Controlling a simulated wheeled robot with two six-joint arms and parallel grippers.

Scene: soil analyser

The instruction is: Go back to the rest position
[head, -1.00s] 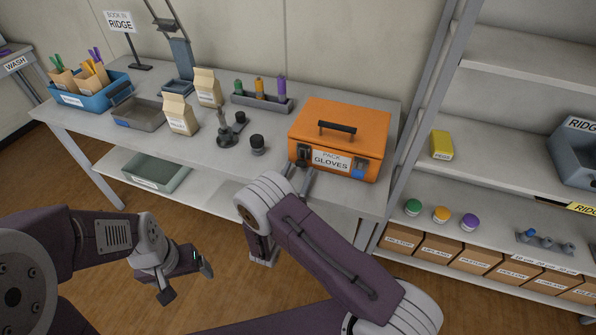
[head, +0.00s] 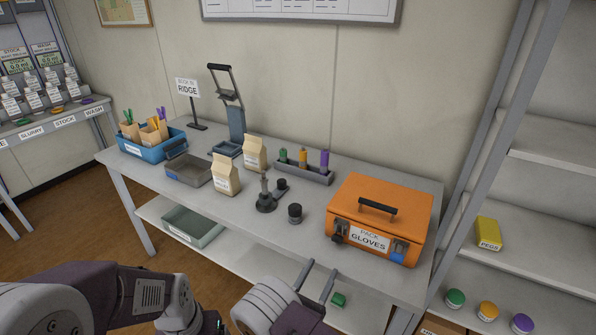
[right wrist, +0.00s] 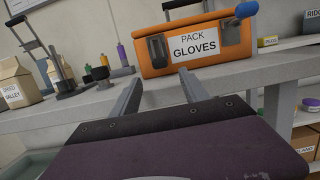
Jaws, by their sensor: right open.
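My right gripper (head: 321,270) is open and empty, at the table's front edge just in front of and below the orange case labelled PACK GLOVES (head: 382,212). In the right wrist view its two fingers (right wrist: 160,80) stand apart and point toward the case (right wrist: 196,46), with nothing between them. The case lid is closed, with a dark handle on top and a blue part at the front right. My left arm (head: 85,295) comes in low at the left; its fingers are cut off by the frame's bottom edge.
The grey table (head: 262,225) holds a blue bin (head: 150,150), a grey tray (head: 190,172), paper bags (head: 226,175), a rack (head: 305,172) and a dark stand. A lower shelf is beneath. Shelving (head: 545,150) stands right.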

